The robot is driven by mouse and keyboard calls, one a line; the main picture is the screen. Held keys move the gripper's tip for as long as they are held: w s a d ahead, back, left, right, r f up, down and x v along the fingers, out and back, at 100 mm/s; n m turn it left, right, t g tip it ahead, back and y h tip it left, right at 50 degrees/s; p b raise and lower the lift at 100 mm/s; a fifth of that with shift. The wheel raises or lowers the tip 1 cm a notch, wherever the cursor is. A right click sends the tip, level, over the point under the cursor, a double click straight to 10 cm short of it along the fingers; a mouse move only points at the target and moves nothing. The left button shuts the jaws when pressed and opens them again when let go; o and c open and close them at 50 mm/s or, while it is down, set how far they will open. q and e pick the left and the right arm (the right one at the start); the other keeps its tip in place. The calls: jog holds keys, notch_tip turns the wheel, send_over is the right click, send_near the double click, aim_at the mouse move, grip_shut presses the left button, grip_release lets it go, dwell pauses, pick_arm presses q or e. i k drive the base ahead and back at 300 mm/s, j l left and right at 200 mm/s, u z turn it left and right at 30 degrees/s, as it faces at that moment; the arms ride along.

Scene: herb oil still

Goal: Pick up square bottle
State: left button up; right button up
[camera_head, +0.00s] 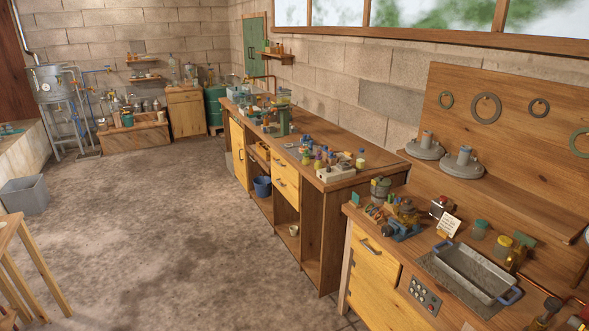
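Several small bottles (318,160) stand in a group on the near end of the long middle bench, some with blue, yellow or purple parts. A pale bottle with a dark cap (360,160) stands at their right. An amber, boxy container (516,258) stands behind the metal tray on the near right bench. More glass bottles are by the far wall. They are too small to tell which one is the square bottle. Neither of my grippers can be made out in the view.
The long wooden bench (345,139) runs along the right wall. The near bench holds a metal tray (470,272), a blue vise-like tool (403,228) and jars. A grey bin (24,195) and a wooden stool or table (30,265) are at left. The concrete floor (160,220) between is clear.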

aim_at(360, 158)
jog(key=i+j+z, duration=0.1)
jog(key=i+z, duration=0.15)
jog(key=i, duration=0.2)
jog(key=i+j+z, duration=0.2)
jog(key=i, duration=0.25)
jog(key=i+j+z, duration=0.25)
jog(key=i, duration=0.2)
jog(key=i+u, duration=0.3)
jog(key=i, duration=0.2)
jog(key=i+l+u, duration=0.15)
jog(key=i+u, duration=0.15)
jog(key=i, duration=0.2)
